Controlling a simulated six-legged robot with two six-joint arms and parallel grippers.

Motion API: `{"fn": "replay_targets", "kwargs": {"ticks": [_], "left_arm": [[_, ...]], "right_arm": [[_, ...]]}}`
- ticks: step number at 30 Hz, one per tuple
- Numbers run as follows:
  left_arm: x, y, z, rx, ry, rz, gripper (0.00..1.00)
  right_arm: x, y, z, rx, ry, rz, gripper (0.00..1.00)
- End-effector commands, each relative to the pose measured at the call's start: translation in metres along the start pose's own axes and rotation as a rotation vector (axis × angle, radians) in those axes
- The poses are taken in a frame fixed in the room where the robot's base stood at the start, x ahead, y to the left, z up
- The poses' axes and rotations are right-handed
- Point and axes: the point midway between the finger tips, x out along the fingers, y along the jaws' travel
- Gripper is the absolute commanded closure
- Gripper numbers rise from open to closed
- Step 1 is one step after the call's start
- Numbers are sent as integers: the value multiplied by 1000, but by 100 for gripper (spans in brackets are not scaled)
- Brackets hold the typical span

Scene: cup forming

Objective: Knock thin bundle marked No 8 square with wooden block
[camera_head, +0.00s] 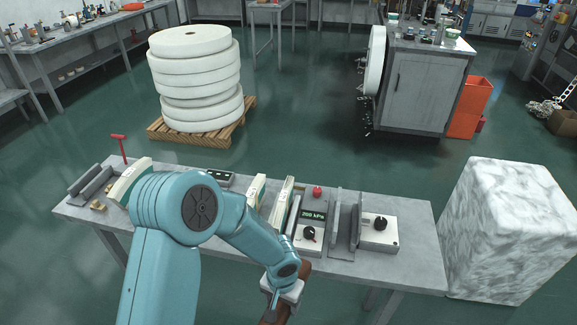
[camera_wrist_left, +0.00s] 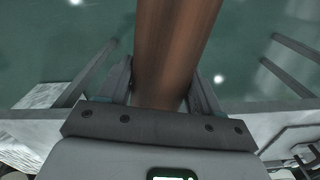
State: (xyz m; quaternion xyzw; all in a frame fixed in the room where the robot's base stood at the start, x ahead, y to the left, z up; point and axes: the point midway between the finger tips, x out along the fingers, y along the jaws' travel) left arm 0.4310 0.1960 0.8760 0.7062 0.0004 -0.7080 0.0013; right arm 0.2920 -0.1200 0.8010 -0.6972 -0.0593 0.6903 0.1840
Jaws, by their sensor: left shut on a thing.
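My left gripper (camera_head: 284,289) is at the table's front edge, shut on a brown wooden block (camera_head: 274,314). In the left wrist view the block (camera_wrist_left: 176,42) passes between the two fingers (camera_wrist_left: 160,86), with green floor around it. No number is legible on either. A wider pale bundle (camera_head: 129,180) stands at the left, partly behind my arm. My right gripper is out of view.
The grey table (camera_head: 418,215) also holds a gauge box (camera_head: 310,230), grey upright plates (camera_head: 345,222), a second knob box (camera_head: 379,233) and a small red item (camera_head: 317,192). A marble block (camera_head: 508,230) stands at the right. Stacked white rolls (camera_head: 195,80) sit on a pallet behind.

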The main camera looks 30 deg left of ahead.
Motion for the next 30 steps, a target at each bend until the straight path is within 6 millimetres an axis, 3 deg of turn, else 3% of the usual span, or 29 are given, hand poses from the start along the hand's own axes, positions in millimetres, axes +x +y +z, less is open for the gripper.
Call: {"fn": "replay_targets", "kwargs": {"ticks": [1,5,12,24,26,30], "left_arm": [[-12,-5,-5,-13,5,-1,91],[-32,-25,-22,-61,10,-1,91],[-86,-55,-45,-143,9,1,91],[-171,-82,-57,-228,7,2,91],[-183,-85,-58,-236,7,2,91],[-178,-84,-58,-233,2,1,91]], "right_arm": [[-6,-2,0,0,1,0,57],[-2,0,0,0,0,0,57],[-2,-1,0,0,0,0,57],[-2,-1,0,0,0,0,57],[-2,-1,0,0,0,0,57],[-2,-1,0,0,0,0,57]]}}
